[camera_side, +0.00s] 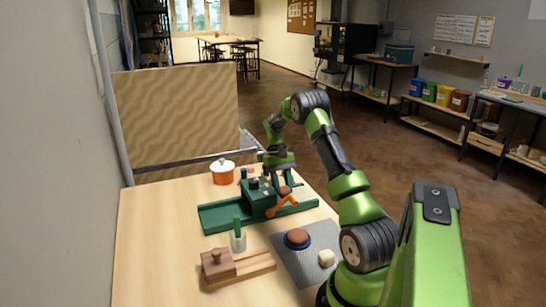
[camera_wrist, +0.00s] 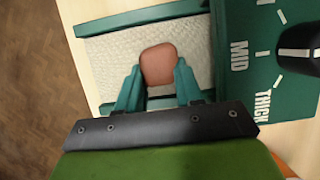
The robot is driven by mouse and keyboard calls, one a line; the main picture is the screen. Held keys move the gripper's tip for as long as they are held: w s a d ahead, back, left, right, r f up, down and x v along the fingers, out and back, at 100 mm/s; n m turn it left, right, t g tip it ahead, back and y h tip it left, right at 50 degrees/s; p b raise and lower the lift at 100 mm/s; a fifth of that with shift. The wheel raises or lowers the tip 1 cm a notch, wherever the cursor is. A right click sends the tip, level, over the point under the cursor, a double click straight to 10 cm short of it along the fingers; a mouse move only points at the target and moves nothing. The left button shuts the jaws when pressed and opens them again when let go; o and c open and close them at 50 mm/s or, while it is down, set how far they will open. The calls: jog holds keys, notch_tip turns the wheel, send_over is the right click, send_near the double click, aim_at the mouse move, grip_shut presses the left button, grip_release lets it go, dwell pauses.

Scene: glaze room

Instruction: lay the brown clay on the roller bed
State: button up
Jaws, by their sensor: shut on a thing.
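The brown clay (camera_wrist: 159,64) is a rounded reddish-brown lump between the fingertips of my gripper (camera_wrist: 157,84) in the wrist view. My gripper is shut on it. Behind the lump is the pale, textured roller bed (camera_wrist: 110,58) with green side rails. In the side view the clay (camera_side: 285,191) shows small below my gripper (camera_side: 283,181), at the right part of the green slab roller (camera_side: 217,216). I cannot tell whether the clay touches the bed.
A dial plate (camera_wrist: 240,75) marked MID and THICK stands right of the bed. An orange crank (camera_side: 283,205) is at the roller's front. A grey mat (camera_side: 289,260) holds another brown lump (camera_side: 298,237) on a blue dish and a pale lump (camera_side: 326,258). An orange pot (camera_side: 222,177) stands behind.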

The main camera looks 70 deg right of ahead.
jog(key=o, duration=1.1)
jog(key=shift+f, duration=0.1)
jog(key=shift+c, duration=0.2)
jog(key=v, duration=1.1)
jog(key=w+a+r+n+t+h, duration=0.2)
jog(key=w+a+r, duration=0.1)
jog(key=a+r, duration=0.7)
jog(key=a+r+n+t, duration=0.2)
jog(key=a+r, duration=0.2)
jog(key=a, duration=0.8)
jog(key=s+a+f+t, duration=0.1)
jog(key=s+a+t, duration=0.2)
jog(key=s+a, duration=0.3)
jog(key=s+a+f+n+t, duration=0.1)
jog(key=s+a+t, duration=0.2)
jog(key=a, duration=1)
jog(key=s, duration=0.3)
jog(key=shift+f+y, duration=0.35)
jog(key=shift+y, duration=0.05)
